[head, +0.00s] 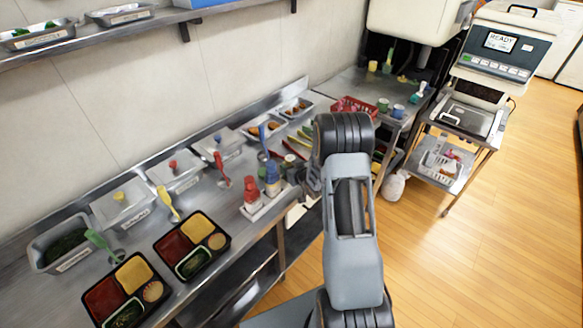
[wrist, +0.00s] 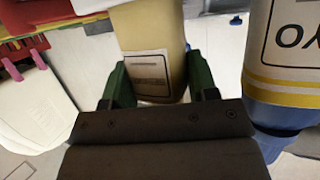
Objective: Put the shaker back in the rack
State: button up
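The shaker (wrist: 155,50), a yellowish-beige container with a printed label, stands between the two green fingertips of my gripper (wrist: 160,84) in the wrist view. Both fingertips press against its sides, so the gripper looks shut on it. In the head view my gripper (head: 309,180) is just right of the white rack (head: 257,214), and my arm hides most of the shaker. The rack holds a red-and-white bottle (head: 251,192) and a blue-topped bottle (head: 272,181). A large blue-and-cream labelled bottle (wrist: 287,65) is close on the right in the wrist view. I cannot tell whether the shaker touches the rack.
Two bento trays (head: 155,262) lie at the counter's front left. Lidded pans (head: 122,203) and colored utensils line the back. A red basket (head: 352,106) and cups stand on the far table. A wheeled cart (head: 466,119) is at the right. The wooden floor at right is clear.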

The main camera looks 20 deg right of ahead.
jog(key=shift+f, duration=0.25)
jog(key=shift+f+b, duration=0.35)
jog(key=shift+b, duration=0.3)
jog(key=shift+f, duration=0.25)
jog(key=o, duration=0.6)
jog(key=shift+o, duration=0.2)
jog(key=b+v, duration=0.2)
jog(key=v, duration=1.2)
